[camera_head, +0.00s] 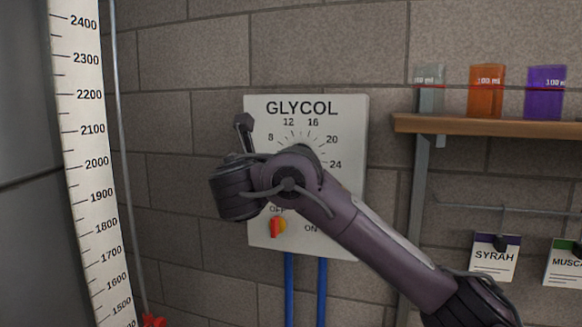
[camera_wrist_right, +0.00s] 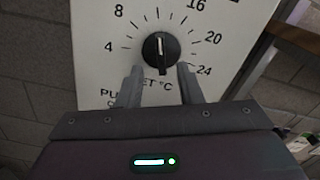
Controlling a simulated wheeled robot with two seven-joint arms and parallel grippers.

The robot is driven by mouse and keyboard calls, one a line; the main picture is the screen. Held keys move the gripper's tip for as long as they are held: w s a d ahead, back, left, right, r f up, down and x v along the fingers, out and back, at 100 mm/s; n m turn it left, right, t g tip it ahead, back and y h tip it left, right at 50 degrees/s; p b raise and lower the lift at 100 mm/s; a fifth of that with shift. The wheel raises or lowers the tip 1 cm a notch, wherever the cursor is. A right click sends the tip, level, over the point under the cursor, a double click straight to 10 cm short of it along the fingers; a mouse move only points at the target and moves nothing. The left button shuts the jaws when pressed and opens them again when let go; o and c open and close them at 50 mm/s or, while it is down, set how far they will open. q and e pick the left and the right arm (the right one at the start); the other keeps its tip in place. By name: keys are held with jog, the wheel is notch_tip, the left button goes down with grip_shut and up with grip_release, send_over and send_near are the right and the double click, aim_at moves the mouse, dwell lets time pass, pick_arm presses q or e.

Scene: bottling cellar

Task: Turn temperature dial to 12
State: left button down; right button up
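The white GLYCOL panel (camera_head: 348,180) hangs on the block wall, with its numbered scale partly behind my right arm in the head view. In the right wrist view the black temperature dial (camera_wrist_right: 160,50) has a white pointer line aimed straight up, between the visible 8 and 16. The 12 lies outside that view but shows on the panel in the head view. My right gripper (camera_wrist_right: 159,70) is open, its fingers either side of the dial's lower part; contact cannot be told. My left gripper is not in view.
A wooden shelf (camera_head: 480,126) with coloured beakers is at the right. A tall level scale (camera_head: 92,165) stands at the left.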

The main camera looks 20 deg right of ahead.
jog(key=v, duration=0.3)
jog(key=shift+b, duration=0.35)
jog(key=shift+d, duration=0.1)
